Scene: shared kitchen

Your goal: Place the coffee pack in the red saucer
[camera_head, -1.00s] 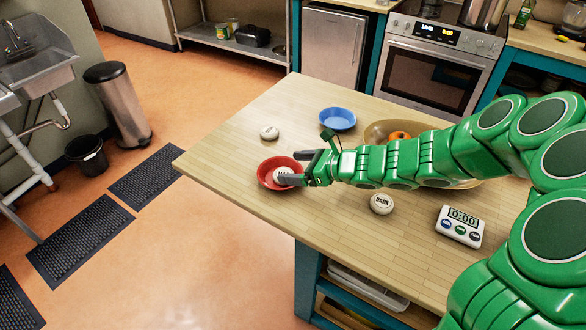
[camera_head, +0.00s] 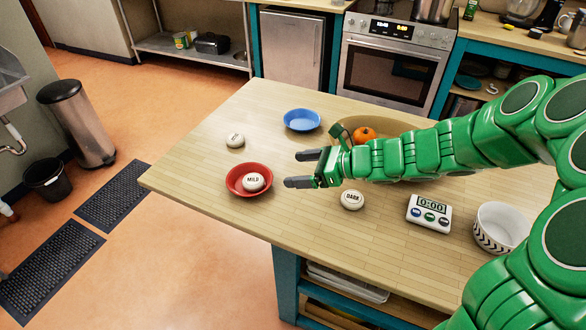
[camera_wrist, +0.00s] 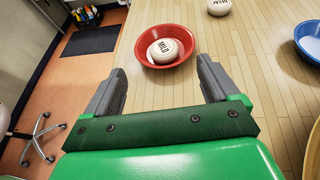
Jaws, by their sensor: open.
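A round white coffee pack labelled MILD (camera_head: 253,182) lies inside the red saucer (camera_head: 235,187) on the wooden table. It leans a little to the right side of the saucer. The wrist view shows the pack (camera_wrist: 165,50) in the saucer (camera_wrist: 150,32) ahead of my fingers. My gripper (camera_head: 298,169) is open and empty, to the right of the saucer and apart from it. A pack labelled DARK (camera_head: 352,200) lies right of my fingertips. Another white pack (camera_head: 235,140) lies behind the saucer.
A blue saucer (camera_head: 302,120) stands at the back of the table. A wooden bowl (camera_head: 340,129) with an orange fruit (camera_head: 364,134) is partly behind my arm. A timer (camera_head: 429,213) and a patterned white bowl (camera_head: 501,228) stand at the right. The table's front left is clear.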

